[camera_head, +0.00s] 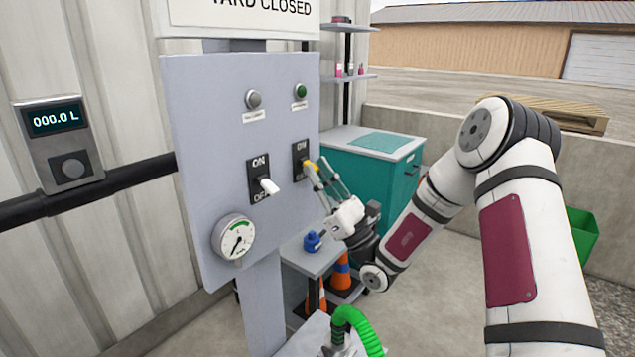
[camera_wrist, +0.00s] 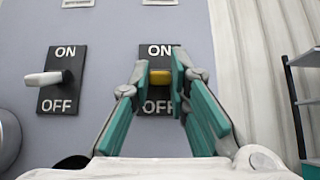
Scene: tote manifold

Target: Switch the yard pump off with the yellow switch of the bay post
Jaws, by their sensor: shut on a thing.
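The bay post carries a grey panel (camera_head: 205,130) with two black ON/OFF switch plates. The yellow switch (camera_head: 311,167) is on the right plate, and the wrist view shows its yellow end (camera_wrist: 160,77) between the ON and OFF words. I cannot tell its exact tilt. My gripper (camera_head: 315,166) reaches the panel from the right; its teal-padded fingers (camera_wrist: 161,72) are shut on the yellow switch, one on each side. The white switch (camera_head: 268,186) on the left plate stands apart from my gripper, and it also shows in the wrist view (camera_wrist: 44,78).
A grey lamp (camera_head: 253,99) and a green lamp (camera_head: 300,91) sit above the switches. A gauge (camera_head: 233,238) is below left. A counter (camera_head: 56,130) on the wall reads 000.0 L. A teal cabinet (camera_head: 365,172) and a shelf with a blue object (camera_head: 312,242) stand behind.

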